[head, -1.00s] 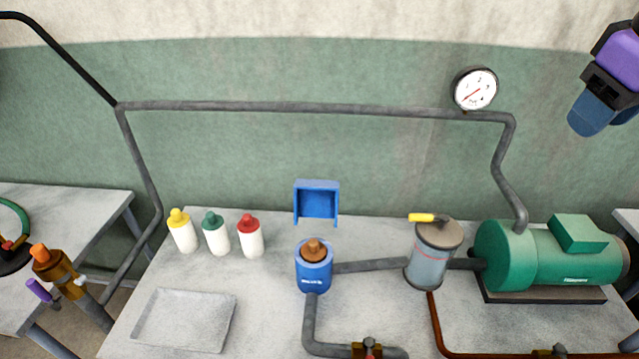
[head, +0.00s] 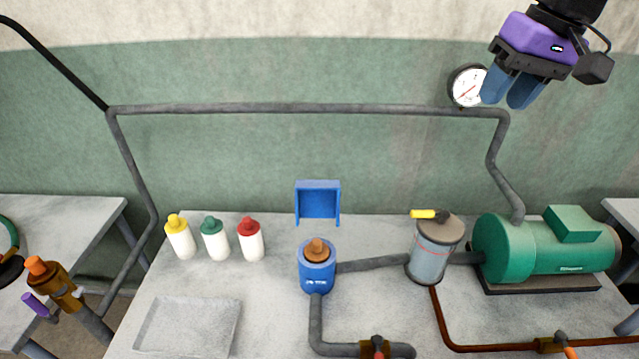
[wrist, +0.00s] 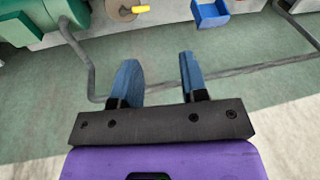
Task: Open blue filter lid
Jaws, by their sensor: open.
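The blue filter (head: 317,279) is a blue cylinder on the table with a brown-orange piece (head: 317,250) at its top. Behind it stands a blue bracket-like frame (head: 317,200), which also shows at the top of the wrist view (wrist: 211,13). I cannot tell which of these parts is the lid. My gripper (head: 509,101) is high at the upper right, in front of the pressure gauge and far from the filter. Its two blue fingers are apart and empty, also in the wrist view (wrist: 158,75).
A grey canister (head: 433,250) with a yellow handle and a green pump (head: 550,246) stand right of the filter, linked by pipes. Three bottles (head: 215,240) and a shallow metal tray (head: 187,327) are at left. A grey pipe (head: 300,108) runs across above the table.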

